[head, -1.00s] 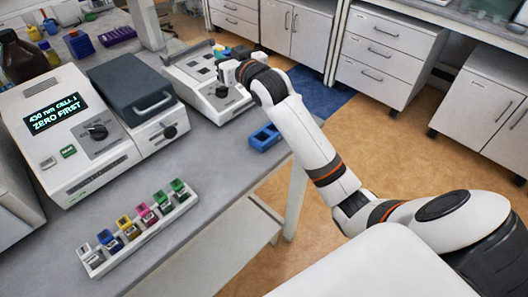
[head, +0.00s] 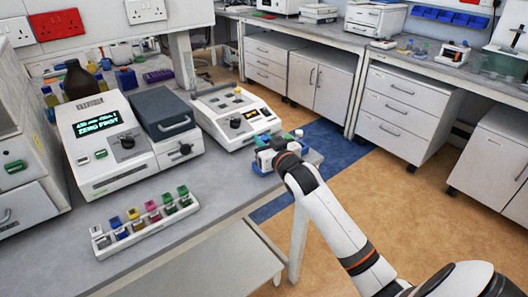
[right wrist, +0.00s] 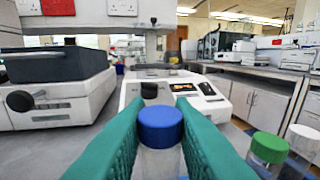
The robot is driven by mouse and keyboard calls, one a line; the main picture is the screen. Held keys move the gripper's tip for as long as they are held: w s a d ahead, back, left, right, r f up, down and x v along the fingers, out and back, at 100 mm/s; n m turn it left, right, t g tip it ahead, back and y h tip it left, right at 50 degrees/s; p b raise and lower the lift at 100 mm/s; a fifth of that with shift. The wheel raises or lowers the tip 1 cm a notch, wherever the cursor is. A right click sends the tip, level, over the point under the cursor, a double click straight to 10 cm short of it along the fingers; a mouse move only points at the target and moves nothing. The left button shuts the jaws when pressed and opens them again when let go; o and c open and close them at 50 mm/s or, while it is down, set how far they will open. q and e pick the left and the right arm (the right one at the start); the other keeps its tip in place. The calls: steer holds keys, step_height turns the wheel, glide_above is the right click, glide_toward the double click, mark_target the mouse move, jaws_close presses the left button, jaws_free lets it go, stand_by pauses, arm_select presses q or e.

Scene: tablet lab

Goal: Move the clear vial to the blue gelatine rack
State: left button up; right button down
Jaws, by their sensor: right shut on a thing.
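My right gripper (head: 264,152) is shut on the clear vial (right wrist: 160,162), which has a blue cap, between its green finger pads. The vial looks upright in the right wrist view. In the head view the gripper is at the bench's right edge, over or beside a blue rack (head: 315,157), and hides much of it. The gap between vial and rack cannot be told. A green-capped vial (right wrist: 268,148) and a white-capped vial (right wrist: 303,140) stand just right of the gripper in the right wrist view. My left gripper is not in view.
A grey instrument (head: 238,115) stands behind the gripper. A larger instrument with a lit display (head: 100,125) stands to its left. A white rack (head: 145,232) with several coloured pieces lies at the front. Bare bench lies between; the bench edge is close on the right.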

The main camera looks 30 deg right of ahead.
steer(key=shift+f, duration=1.6)
steer(key=shift+f, duration=0.15)
steer(key=c, duration=1.3)
jaws_free()
steer(key=shift+o, duration=0.2)
steer(key=s+a+r+b, duration=0.1)
steer(key=s, duration=1.1)
steer(key=shift+a, duration=0.25)
